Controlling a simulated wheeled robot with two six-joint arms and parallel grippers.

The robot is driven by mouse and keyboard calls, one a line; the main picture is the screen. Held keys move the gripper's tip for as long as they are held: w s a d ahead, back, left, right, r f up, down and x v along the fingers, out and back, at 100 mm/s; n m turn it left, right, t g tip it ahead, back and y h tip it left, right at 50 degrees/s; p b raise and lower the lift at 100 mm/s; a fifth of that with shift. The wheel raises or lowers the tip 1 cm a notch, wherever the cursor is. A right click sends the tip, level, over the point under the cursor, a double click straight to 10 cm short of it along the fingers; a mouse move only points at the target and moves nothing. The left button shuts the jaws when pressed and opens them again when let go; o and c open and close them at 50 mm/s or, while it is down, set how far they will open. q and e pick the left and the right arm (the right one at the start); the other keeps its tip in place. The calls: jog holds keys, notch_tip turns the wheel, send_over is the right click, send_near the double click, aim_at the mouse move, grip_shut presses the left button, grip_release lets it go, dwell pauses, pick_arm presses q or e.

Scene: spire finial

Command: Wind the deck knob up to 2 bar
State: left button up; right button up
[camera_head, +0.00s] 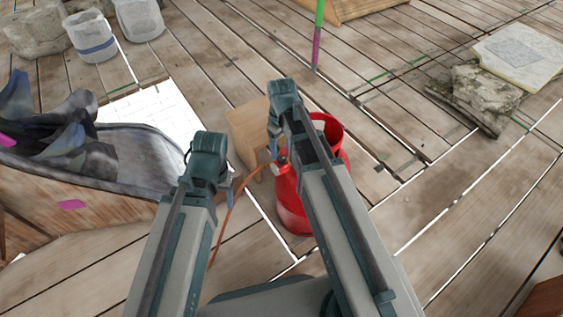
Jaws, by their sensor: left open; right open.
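A red gas cylinder (292,207) with a raised red collar (333,132) stands upright on the deck, partly behind my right arm (322,180). A small pale fitting (280,168) shows at its top left, by an orange hose (233,205). I cannot make out the deck knob or any pressure reading. My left arm (182,235) reaches up left of the cylinder. No fingertips of either gripper show; the arm links hide what is below them.
A wooden box (247,130) stands just left of the cylinder. Dark cloth (125,155) lies at the left by a white sheet (150,108). Buckets (92,40) stand at top left. Stone slabs (480,90) lie at right. A green-purple pole (317,40) stands behind. Planks right of the cylinder are clear.

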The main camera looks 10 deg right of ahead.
aim_at(282, 158)
notch_tip(282, 158, down, 4)
jog(key=b, duration=0.3)
jog(key=shift+f, duration=0.2)
grip_shut()
